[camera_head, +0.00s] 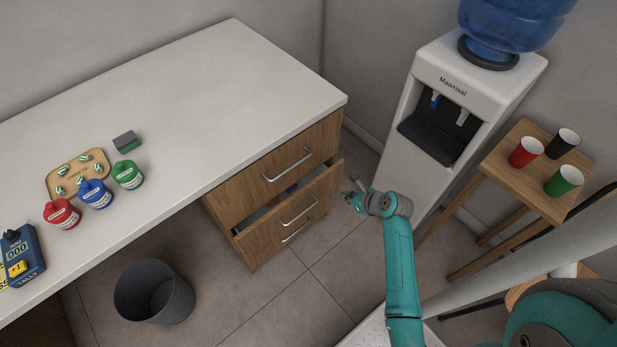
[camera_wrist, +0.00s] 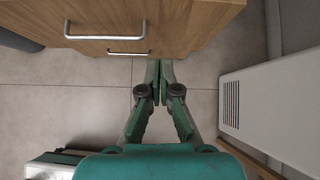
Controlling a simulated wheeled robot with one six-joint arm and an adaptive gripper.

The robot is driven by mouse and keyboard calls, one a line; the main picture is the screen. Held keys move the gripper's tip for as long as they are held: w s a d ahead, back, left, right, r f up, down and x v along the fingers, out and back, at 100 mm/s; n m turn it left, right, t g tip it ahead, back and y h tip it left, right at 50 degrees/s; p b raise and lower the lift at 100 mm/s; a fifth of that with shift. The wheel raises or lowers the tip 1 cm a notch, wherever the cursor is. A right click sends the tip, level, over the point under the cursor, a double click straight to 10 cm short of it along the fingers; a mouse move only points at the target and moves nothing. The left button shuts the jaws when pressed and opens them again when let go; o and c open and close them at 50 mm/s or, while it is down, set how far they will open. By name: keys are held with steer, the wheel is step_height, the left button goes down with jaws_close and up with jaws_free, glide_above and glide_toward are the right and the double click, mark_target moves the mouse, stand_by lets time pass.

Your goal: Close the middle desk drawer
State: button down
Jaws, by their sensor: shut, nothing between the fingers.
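The desk has a wooden drawer unit under its white top. The middle drawer (camera_head: 290,215) is pulled out part way, and some small things show inside it. Its metal handle (camera_head: 298,211) is on the front face. The top drawer (camera_head: 287,168) above it is shut. A lower handle (camera_head: 295,232) shows below the middle drawer. My gripper (camera_head: 352,192) is just right of the open drawer's front, apart from the handle. In the wrist view my gripper (camera_wrist: 160,65) is shut and empty, with its fingertips near the wooden drawer front (camera_wrist: 180,22); whether they touch it I cannot tell.
A water dispenser (camera_head: 437,125) stands right of the desk. A wooden stool (camera_head: 500,165) with several cups is farther right. A grey bin (camera_head: 153,293) stands on the floor at left. Bottles and a tray (camera_head: 62,190) are on the desktop (camera_head: 200,100). The floor before the drawers is clear.

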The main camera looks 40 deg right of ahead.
glide_toward(319, 184)
steer(key=shift+m, duration=0.4)
steer(key=x, duration=0.5)
steer(key=shift+s+d+f, duration=0.15)
steer(key=shift+s+f, duration=0.15)
steer(key=shift+f, duration=0.2)
steer(key=shift+w, duration=0.65)
steer(key=w, duration=0.4)
steer(key=shift+w, duration=0.2)
steer(key=shift+w+r, duration=0.15)
steer(key=shift+w, duration=0.2)
steer(key=shift+w+r, duration=0.1)
